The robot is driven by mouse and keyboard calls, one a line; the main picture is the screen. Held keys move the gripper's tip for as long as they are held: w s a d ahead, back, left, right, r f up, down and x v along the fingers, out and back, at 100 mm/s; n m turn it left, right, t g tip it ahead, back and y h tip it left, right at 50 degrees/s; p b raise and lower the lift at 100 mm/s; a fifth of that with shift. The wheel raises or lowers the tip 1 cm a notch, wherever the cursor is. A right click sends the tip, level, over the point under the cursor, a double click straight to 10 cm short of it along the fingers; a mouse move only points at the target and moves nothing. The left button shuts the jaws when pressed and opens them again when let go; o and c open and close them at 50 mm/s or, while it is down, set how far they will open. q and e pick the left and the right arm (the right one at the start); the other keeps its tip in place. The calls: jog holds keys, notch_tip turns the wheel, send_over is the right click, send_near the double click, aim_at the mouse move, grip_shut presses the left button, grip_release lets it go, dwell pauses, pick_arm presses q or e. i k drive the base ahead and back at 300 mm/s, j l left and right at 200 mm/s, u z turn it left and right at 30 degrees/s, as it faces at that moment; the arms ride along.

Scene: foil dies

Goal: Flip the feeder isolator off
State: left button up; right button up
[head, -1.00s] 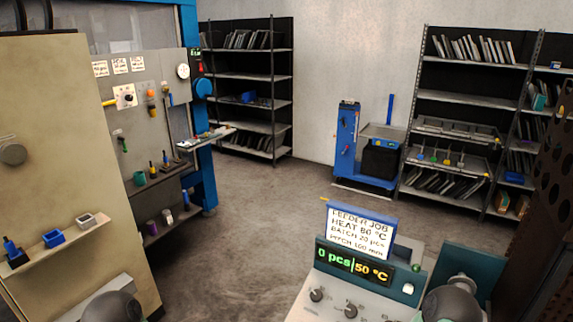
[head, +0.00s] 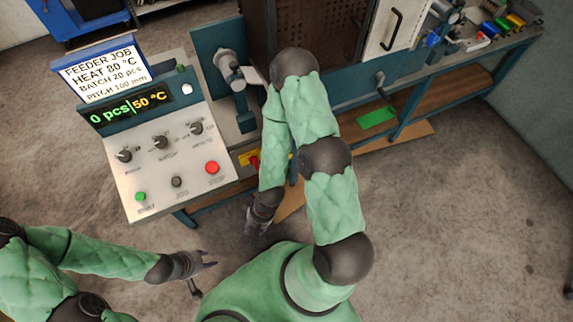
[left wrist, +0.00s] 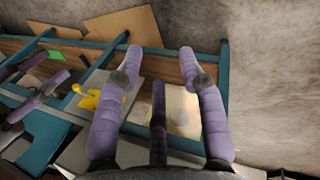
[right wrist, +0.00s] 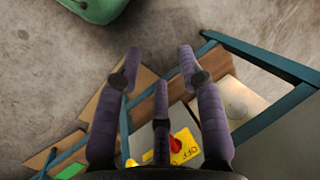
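The feeder isolator is a yellow plate (head: 246,156) with a red handle (head: 254,164), low on the front of the feeder bench, partly behind my right arm in the head view. In the right wrist view the red handle (right wrist: 175,144) and an OFF label show on the yellow plate (right wrist: 186,156), partly covered by a finger. I cannot tell the handle's setting. My right gripper (head: 252,230) is open and empty, apart from the isolator and below it in the picture. My left gripper (head: 212,258) is open and empty, further left. Yellow also shows in the left wrist view (left wrist: 88,102).
The feeder control panel (head: 170,165) has knobs, a red button (head: 212,167) and a display reading 0 pcs and 50 °C. A teal bench frame (head: 400,128) with a lower shelf runs right. Floor in front is clear.

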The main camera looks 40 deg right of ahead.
aim_at(256, 164)
jog(key=z, duration=0.85)
jog(key=l+u, duration=0.25)
jog(key=l, duration=0.6)
jog(key=l+u, duration=0.3)
jog(key=l, duration=0.55)
